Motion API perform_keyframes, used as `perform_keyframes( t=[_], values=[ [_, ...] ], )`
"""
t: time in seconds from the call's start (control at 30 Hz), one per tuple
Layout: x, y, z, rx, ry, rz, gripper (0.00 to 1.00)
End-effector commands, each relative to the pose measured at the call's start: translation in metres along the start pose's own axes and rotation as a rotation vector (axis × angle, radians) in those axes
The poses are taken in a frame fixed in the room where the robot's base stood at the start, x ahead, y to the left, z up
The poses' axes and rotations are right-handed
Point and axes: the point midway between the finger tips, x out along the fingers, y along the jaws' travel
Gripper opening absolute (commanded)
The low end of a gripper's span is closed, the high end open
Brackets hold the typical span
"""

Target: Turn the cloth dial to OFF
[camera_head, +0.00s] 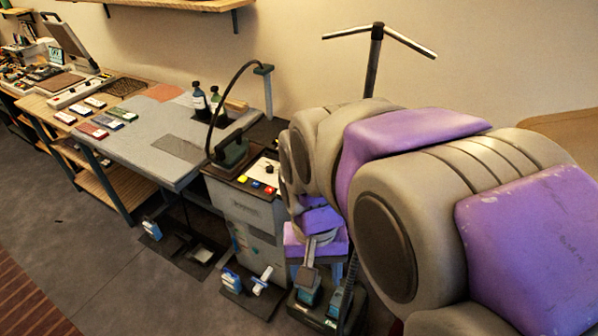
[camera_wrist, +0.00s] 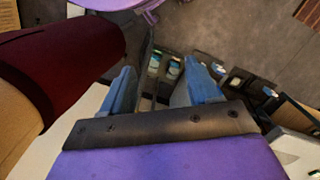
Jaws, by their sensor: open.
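In the head view, a grey cabinet (camera_head: 258,225) has a control panel on top with a small black knob (camera_head: 269,168) on a white plate. This knob may be the cloth dial; its marks are too small to read. My gripper shows in the wrist view (camera_wrist: 158,85) as two blue fingers spread apart with nothing between them. In the head view my purple wrist hangs just right of the cabinet, lower than the panel, apart from the knob. The wrist view points down to the floor, and the knob is not seen there.
Yellow, red and blue buttons (camera_head: 256,184) line the panel's front. A black gooseneck lamp (camera_head: 232,150) rises beside it. A grey worktable (camera_head: 150,135) with bottles stands left. Pedals (camera_head: 261,281) lie on the floor. A dark red roll (camera_wrist: 75,65) is close left of my gripper.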

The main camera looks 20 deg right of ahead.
Motion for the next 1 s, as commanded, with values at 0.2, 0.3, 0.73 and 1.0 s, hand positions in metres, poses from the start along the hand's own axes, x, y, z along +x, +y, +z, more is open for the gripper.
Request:
perform_keyframes(
  t=[0.2, 0.3, 0.73, 1.0],
  values=[
    [-0.032, -0.013, -0.072, 0.292, 0.018, -0.001, 0.60],
    [-0.044, -0.016, -0.108, 0.435, 0.028, -0.004, 0.60],
    [-0.067, -0.015, -0.256, 1.029, 0.058, -0.039, 0.60],
    [-0.059, -0.011, -0.338, 1.387, 0.065, -0.072, 0.60]
  ],
)
